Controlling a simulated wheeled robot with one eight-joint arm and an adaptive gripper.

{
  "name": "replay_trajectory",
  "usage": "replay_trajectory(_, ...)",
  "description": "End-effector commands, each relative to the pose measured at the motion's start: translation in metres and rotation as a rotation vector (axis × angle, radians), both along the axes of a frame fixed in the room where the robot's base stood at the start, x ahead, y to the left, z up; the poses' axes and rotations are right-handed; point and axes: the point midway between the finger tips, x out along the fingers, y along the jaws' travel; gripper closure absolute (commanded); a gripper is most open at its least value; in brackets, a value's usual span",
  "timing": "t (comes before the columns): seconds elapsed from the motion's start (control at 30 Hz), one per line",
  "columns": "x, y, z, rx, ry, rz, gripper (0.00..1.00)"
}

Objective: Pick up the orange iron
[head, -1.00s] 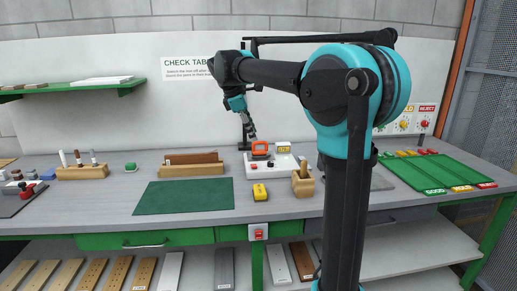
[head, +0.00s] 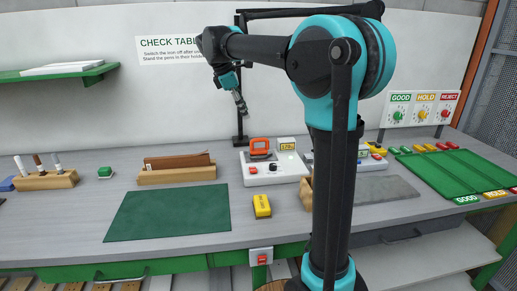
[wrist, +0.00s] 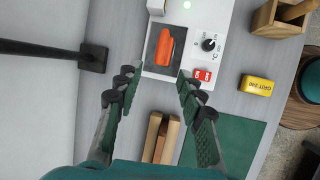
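The orange iron (head: 260,146) sits on a white station (head: 277,171) with a black knob, at the back middle of the table. In the wrist view the iron (wrist: 164,46) shows its orange handle from above, over a dark plate on the white station (wrist: 207,22). My gripper (head: 241,104) hangs above and slightly left of the iron in the head view. In the wrist view my gripper (wrist: 157,80) is open, its fingers apart with nothing between them. The iron lies beyond the fingertips, roughly centred between them, and apart from them.
A black post (head: 240,75) rises behind the station, close to my gripper; its foot (wrist: 93,58) shows in the wrist view. A yellow block (head: 262,205), a wooden holder (head: 177,175) and a green mat (head: 167,213) lie in front. A green tray (head: 455,178) is at the right.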

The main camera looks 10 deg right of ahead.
Motion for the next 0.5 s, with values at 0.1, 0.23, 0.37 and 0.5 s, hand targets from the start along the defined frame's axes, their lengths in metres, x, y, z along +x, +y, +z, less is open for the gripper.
replay_trajectory(0.1,0.004,-0.01,-0.022,0.001,0.0,-0.003,0.61)
replay_trajectory(0.23,0.009,-0.02,-0.045,0.0,0.0,-0.002,0.61)
replay_trajectory(0.37,0.014,-0.03,-0.068,0.001,0.0,-0.003,0.61)
replay_trajectory(0.5,0.017,-0.037,-0.087,0.0,-0.001,-0.002,0.61)
